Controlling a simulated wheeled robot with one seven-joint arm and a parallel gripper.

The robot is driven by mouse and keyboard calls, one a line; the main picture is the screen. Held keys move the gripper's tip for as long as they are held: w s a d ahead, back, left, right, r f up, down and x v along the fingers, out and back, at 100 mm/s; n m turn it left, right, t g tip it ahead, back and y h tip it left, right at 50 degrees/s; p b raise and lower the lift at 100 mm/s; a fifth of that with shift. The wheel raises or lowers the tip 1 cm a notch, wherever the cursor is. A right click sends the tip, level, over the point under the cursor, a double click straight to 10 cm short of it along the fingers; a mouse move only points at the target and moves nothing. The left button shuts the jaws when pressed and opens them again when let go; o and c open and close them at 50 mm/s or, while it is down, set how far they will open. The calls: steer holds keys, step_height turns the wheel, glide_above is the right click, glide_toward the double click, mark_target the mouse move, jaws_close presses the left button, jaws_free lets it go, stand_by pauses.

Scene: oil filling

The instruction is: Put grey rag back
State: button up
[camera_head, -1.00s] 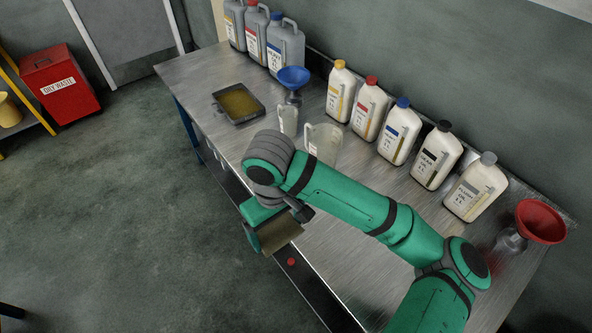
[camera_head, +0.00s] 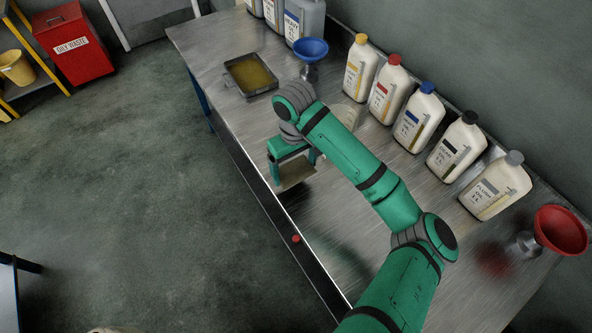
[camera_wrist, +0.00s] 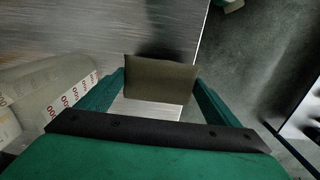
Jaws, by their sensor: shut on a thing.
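My gripper (camera_head: 293,163) is shut on a grey-brown rag (camera_head: 296,174), held flat and square between the two green fingers. In the wrist view the rag (camera_wrist: 160,80) spans the gap between the fingertips. In the head view it appears above the near edge of the metal bench (camera_head: 225,50); its exact height is hard to tell. The rag's resting place cannot be made out.
A clear measuring jug with red marks (camera_wrist: 60,95) is close on the left in the wrist view. A shallow oil tray (camera_head: 250,76), blue funnel (camera_head: 311,50), white oil bottles and red funnel (camera_head: 561,230) stand on the bench. A red oily-waste bin (camera_head: 70,45) stands far left.

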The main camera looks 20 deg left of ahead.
mark_target(296, 163)
steer(key=w+f, duration=0.1)
steer(key=f, duration=0.1)
steer(key=w+f, duration=0.1)
steer(key=shift+w+a+f, duration=0.1)
steer(key=shift+w+a, duration=0.15)
steer(key=shift+w, duration=0.05)
steer(key=shift+f, duration=1.4)
steer(key=shift+f, duration=0.15)
steer(key=o, duration=0.8)
steer(key=shift+o, duration=0.2)
step_height(296, 163, up, 12)
steer(key=shift+r, duration=0.2)
steer(key=shift+s+f, duration=0.1)
